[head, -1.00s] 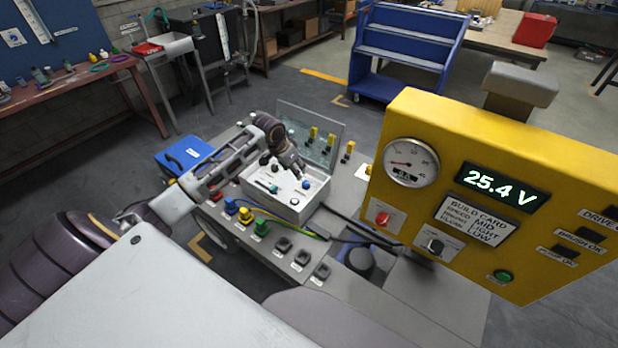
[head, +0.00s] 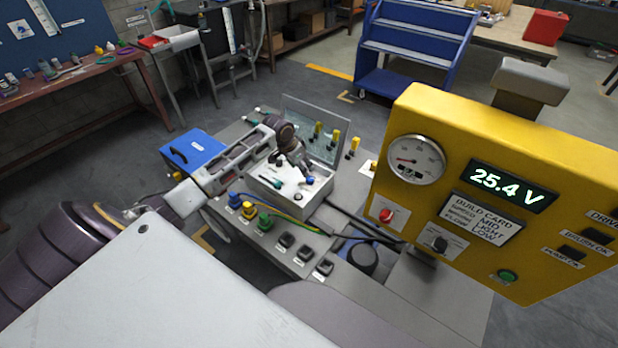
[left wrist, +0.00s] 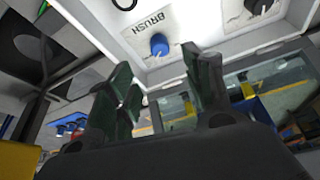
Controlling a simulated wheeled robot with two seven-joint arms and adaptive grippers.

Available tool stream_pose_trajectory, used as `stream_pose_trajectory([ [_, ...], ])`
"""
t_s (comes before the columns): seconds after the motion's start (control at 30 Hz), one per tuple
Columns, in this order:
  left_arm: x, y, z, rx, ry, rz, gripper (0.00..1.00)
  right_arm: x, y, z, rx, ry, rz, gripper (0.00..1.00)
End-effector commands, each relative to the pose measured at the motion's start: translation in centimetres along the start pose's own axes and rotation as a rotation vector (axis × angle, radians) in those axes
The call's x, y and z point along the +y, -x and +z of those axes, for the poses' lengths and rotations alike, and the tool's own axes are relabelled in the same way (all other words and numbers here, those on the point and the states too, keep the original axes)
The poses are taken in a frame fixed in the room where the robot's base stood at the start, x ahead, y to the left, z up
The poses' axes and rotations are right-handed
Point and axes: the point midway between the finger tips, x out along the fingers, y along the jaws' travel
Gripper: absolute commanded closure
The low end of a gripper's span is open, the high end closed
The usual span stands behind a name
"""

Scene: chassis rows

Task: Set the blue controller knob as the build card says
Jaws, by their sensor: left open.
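The blue controller knob (head: 309,180) stands on the light grey controller box (head: 289,206) on the cart. In the left wrist view the blue knob (left wrist: 159,45) sits beside a printed BRUSH label (left wrist: 147,26). My left gripper (left wrist: 157,68) is open, with its two dark green fingers on either side of the knob in that view; I see no contact. In the head view my left gripper (head: 301,167) hangs over the box close to the knob. The build card (head: 482,217) on the yellow panel shows MID, LIGHT and LOW; its left words are blurred. My right gripper is not in view.
The yellow panel (head: 440,116) with a gauge (head: 416,160) and a 25.4 V display (head: 511,187) stands right of the box. A clear upright screen (head: 316,128) stands behind the box. Colored plugs and cables lie in front. A blue case (head: 194,152) is at left.

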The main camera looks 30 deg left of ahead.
Motion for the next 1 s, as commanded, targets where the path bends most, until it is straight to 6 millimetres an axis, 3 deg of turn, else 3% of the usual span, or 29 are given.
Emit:
stream_pose_trajectory([
  [0.6,0.0,-6.8,-0.1,0.001,0.001,0.001,0.49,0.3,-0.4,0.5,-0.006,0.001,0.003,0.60],
  [1.0,0.0,-9.8,-0.1,0.001,0.000,0.000,0.49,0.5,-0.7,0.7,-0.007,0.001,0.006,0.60],
])
